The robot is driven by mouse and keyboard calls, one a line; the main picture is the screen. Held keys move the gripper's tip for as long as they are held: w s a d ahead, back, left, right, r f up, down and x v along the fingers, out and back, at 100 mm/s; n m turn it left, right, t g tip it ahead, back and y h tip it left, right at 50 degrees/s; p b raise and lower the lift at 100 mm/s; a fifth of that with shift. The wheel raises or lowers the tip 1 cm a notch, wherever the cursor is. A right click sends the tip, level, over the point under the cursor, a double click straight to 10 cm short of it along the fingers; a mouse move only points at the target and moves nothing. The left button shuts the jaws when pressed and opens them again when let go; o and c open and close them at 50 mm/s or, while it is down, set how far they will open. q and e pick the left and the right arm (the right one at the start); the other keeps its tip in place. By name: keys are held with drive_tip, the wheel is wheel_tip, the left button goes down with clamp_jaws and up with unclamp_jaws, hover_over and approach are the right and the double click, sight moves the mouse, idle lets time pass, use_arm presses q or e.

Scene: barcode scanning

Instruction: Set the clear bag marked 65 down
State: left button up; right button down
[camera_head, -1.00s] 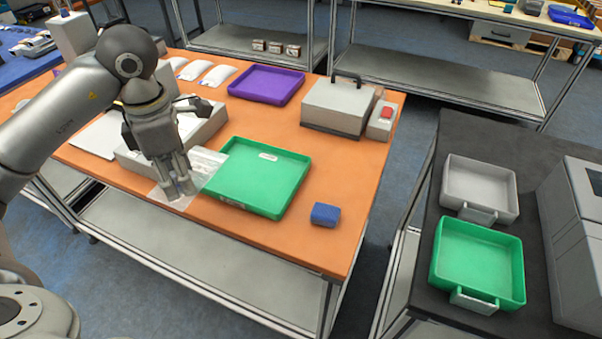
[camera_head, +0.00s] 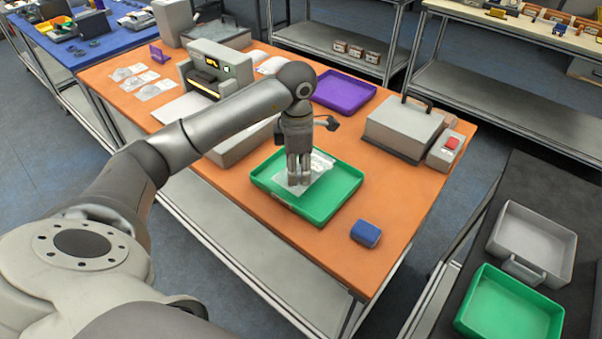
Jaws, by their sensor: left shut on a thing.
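The clear bag (camera_head: 322,162) shows as a pale, see-through sheet over the green tray (camera_head: 341,202) on the orange table. Its marking is too small to read. My left gripper (camera_head: 298,182) points down over the left half of that tray and is shut on the bag. The gripper hides part of the bag. I cannot tell whether the bag touches the tray floor. My right gripper is not in view.
A blue block (camera_head: 366,233) lies in front of the tray. A purple tray (camera_head: 343,91), a grey case with a handle (camera_head: 404,128) and a device with a red button (camera_head: 446,151) stand behind. A grey tray (camera_head: 533,241) and another green tray (camera_head: 508,308) are at right.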

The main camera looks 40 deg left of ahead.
sight(300, 168)
use_arm(q)
drive_tip(key=shift+w+f, duration=0.35)
drive_tip(key=shift+f, duration=0.1)
wheel_tip(300, 168, down, 3)
drive_tip(key=shift+w+d+f+p, duration=0.1)
drive_tip(key=shift+p, duration=0.3)
drive_tip(key=shift+f, duration=0.25)
drive_tip(key=o, duration=1.1)
drive_tip(key=shift+r, duration=0.15)
drive_tip(key=shift+r, duration=0.25)
wheel_tip(300, 168, up, 12)
drive_tip(key=shift+f+b, duration=0.2)
drive_tip(key=shift+b, duration=0.55)
